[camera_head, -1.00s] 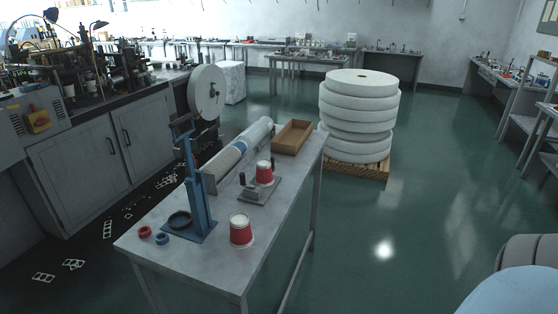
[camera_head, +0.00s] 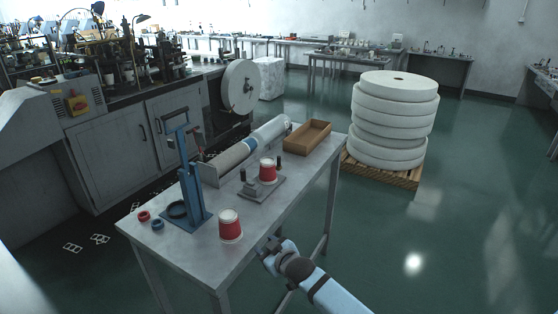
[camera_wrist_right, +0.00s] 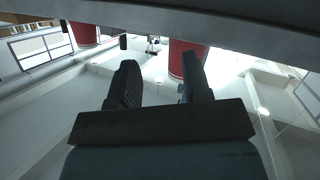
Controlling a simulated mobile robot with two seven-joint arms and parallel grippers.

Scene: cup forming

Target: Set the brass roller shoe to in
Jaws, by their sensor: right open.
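I cannot make out a brass roller shoe for certain in either view. On the grey table (camera_head: 262,218), a small grey fixture (camera_head: 262,190) with dark upright posts carries a red and white cup (camera_head: 268,171). A second red and white cup (camera_head: 230,226) stands nearer the front edge. My right gripper (camera_head: 268,246) is just off the table's right edge, near that second cup. In the right wrist view its two black fingers (camera_wrist_right: 162,75) are apart with nothing between them. Red cup walls (camera_wrist_right: 186,60) show beyond the fingertips. My left gripper is out of view.
A blue lever press (camera_head: 193,190) stands at the table's left, with a red ring (camera_head: 144,216) and a blue ring (camera_head: 158,225) beside it. A long roll (camera_head: 240,150) and a brown tray (camera_head: 307,135) lie behind. Stacked white reels (camera_head: 392,120) stand on a pallet. The floor right is clear.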

